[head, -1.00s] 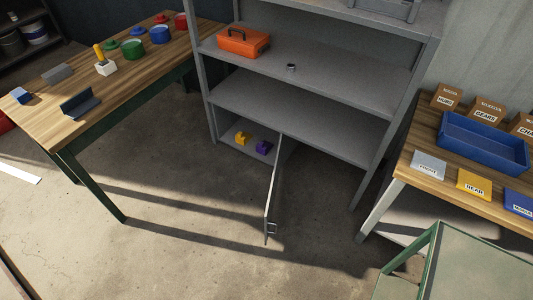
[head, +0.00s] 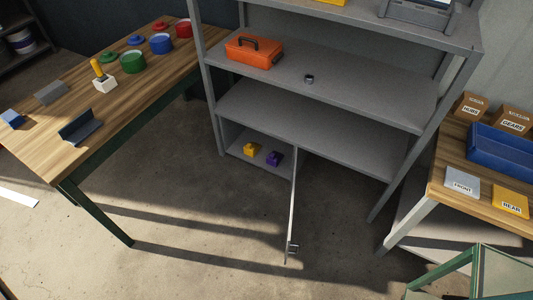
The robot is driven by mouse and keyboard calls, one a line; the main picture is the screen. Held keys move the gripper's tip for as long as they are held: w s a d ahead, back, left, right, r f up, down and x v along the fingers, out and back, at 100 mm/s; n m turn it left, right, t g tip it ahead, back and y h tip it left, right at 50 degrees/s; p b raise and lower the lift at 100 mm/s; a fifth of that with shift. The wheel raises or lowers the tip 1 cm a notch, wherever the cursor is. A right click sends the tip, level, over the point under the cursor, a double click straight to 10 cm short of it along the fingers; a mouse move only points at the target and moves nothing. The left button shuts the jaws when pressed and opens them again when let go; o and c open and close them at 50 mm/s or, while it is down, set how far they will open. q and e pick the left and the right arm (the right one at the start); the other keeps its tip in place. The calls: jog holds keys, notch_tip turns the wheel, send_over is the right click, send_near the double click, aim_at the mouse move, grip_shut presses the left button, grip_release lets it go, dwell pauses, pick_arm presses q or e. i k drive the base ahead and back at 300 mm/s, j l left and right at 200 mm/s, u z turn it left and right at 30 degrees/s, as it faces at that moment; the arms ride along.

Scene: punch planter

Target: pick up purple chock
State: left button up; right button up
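The purple chock (head: 274,158) sits on the bottom level of the grey shelf unit (head: 310,135), low and near the floor. A yellow chock (head: 251,149) sits just to its left, close beside it. The cabinet door (head: 293,205) stands open to the right of the purple chock, seen nearly edge-on, with a small handle (head: 293,248) at its lower end. Neither of my grippers shows in the head view.
A wooden workbench (head: 115,110) with pots, lids and tools stands on the left. An orange toolbox (head: 254,50) is on an upper shelf. A second wooden table (head: 450,200) with a blue bin (head: 500,150) is on the right. The floor (head: 210,230) before the shelf is clear.

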aim_at(274, 158)
jog(key=i+j, duration=1.2)
jog(key=k+j+u, duration=0.05)
